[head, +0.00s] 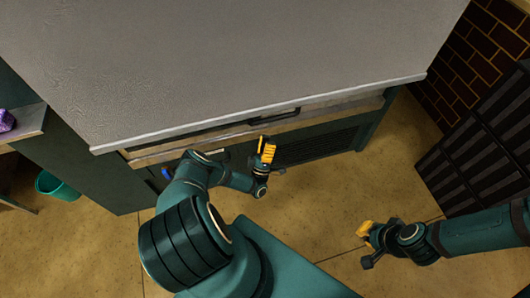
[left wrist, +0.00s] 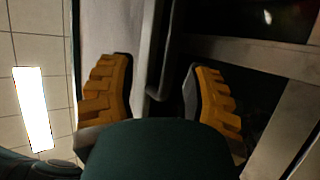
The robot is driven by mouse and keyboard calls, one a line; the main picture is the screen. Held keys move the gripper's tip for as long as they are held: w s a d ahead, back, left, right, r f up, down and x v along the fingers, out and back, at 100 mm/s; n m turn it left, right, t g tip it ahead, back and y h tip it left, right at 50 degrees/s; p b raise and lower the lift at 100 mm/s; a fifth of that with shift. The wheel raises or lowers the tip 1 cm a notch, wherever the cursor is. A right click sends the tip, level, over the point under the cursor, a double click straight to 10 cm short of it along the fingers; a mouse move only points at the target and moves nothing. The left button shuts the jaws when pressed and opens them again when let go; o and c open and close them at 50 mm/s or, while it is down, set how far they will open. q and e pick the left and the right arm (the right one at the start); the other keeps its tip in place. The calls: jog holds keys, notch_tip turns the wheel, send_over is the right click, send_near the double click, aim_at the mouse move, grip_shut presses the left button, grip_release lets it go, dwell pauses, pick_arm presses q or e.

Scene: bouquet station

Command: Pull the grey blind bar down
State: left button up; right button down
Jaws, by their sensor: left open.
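I cannot make out a grey blind bar with certainty in either view. A dark bar handle (head: 275,118) sits on the drawer front under the grey worktop (head: 250,60). My left gripper (head: 267,150), with yellow fingers, is open and empty just below and in front of that handle. In the left wrist view the open fingers (left wrist: 165,92) stand wide apart, with the dark handle (left wrist: 158,75) showing beyond and between them, not gripped. My right gripper (head: 366,231) hangs low over the floor at right, away from the cabinet; its finger gap is not clear.
The cabinet front has a dark slatted grille (head: 318,146) below the drawer. A teal bin (head: 58,186) stands on the floor at left, near a shelf with a purple item (head: 6,120). A dark slatted crate (head: 480,145) stands at right by a brick wall. Tan floor lies open in front.

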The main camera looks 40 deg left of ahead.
pick_arm(q)
jog(key=shift+v, duration=2.15)
jog(key=shift+o, duration=0.2)
